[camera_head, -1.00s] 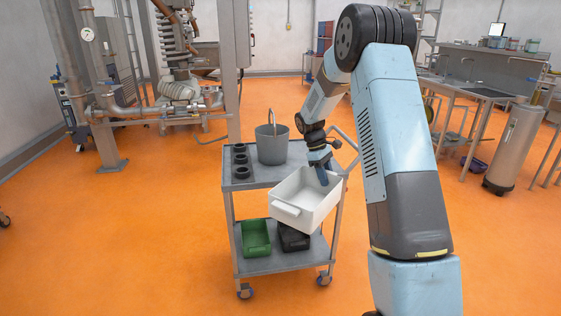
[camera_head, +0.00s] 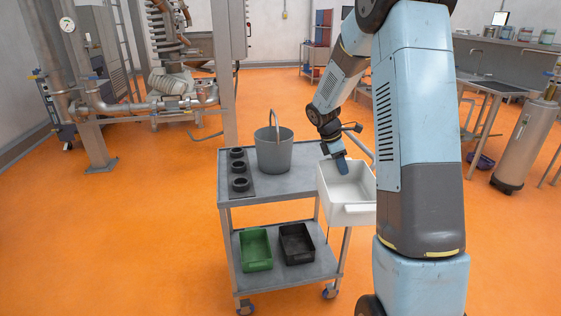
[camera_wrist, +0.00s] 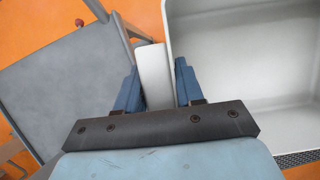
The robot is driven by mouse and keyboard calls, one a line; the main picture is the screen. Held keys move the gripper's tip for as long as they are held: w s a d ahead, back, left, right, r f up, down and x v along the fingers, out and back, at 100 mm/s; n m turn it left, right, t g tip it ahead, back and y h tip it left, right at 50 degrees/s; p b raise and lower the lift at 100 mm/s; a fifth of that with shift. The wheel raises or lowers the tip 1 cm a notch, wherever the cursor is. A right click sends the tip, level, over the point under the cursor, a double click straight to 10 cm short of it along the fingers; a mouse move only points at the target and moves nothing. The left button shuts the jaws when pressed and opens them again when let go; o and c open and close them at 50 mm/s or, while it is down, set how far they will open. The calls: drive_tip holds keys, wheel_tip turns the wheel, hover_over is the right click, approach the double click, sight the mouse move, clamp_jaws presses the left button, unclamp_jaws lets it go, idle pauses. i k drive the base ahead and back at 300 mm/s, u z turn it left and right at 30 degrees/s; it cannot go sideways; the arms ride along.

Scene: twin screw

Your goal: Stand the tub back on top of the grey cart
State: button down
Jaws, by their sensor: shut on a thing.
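The white tub (camera_head: 350,190) hangs in the air at the right end of the grey cart (camera_head: 290,183), partly hidden behind my arm. My gripper (camera_head: 338,160) is shut on the tub at its far side. In the wrist view my gripper (camera_wrist: 158,88) has its blue fingers on both sides of a white handle of the tub (camera_wrist: 240,60). The tub is open at the top and looks empty. The cart's top (camera_wrist: 60,85) shows at the left of the wrist view, apart from the tub.
A grey bucket (camera_head: 273,150) stands on the cart's top. A dark holder with several black rings (camera_head: 239,168) lies along its left side. A green bin (camera_head: 256,250) and a black bin (camera_head: 297,244) sit on the lower shelf. The top's front middle is bare.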

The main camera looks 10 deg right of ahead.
sight(314, 162)
drive_tip(key=i, duration=1.35)
